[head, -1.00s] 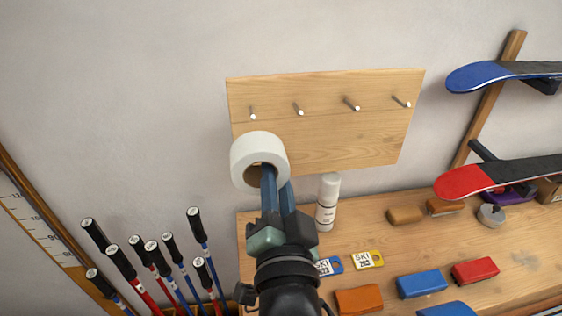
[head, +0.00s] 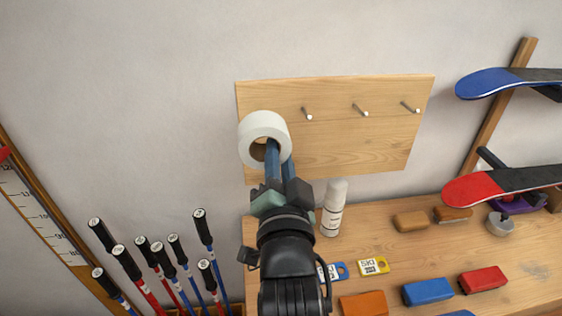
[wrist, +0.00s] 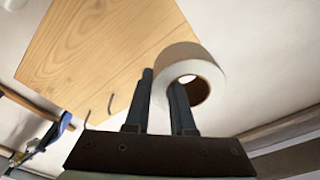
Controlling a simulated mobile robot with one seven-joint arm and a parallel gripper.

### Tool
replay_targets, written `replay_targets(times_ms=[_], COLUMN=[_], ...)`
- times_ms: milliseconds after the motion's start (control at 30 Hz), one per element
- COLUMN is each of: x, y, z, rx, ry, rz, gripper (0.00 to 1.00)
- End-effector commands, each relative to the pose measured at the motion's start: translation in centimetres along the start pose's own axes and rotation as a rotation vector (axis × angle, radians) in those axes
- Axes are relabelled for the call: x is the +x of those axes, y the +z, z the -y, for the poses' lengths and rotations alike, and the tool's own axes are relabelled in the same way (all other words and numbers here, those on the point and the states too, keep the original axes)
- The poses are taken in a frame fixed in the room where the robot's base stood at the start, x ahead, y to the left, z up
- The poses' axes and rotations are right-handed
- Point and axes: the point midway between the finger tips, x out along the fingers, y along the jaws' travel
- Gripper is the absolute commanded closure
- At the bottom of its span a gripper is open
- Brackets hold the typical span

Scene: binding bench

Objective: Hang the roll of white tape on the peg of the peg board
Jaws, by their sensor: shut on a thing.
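The roll of white tape (head: 252,127) is held in front of the left end of the wooden peg board (head: 340,150). My gripper (head: 279,160) is shut on the roll's lower right wall. In the wrist view the roll (wrist: 170,66) sits at the fingertips of my gripper (wrist: 161,82), with its hole partly open to view. Three pegs show on the board: one left of middle (head: 307,114), one right of middle (head: 360,110) and one at the right (head: 411,107). The leftmost peg is hidden behind the roll. I cannot tell whether it is inside the hole.
A white bottle (head: 332,208) stands on the wooden bench (head: 420,245) just right of my arm. Several ski poles (head: 165,260) stand at lower left. The wall above the board is clear.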

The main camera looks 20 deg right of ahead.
Motion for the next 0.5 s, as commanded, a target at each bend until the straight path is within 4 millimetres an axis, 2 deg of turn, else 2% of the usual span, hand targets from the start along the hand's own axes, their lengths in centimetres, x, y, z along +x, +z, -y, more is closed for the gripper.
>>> replay_targets(times_ms=[500], x=[3.7], y=[0.5], z=[-0.1], rx=[0.0], ry=[-0.002], rz=[-0.001], gripper=[1.0])
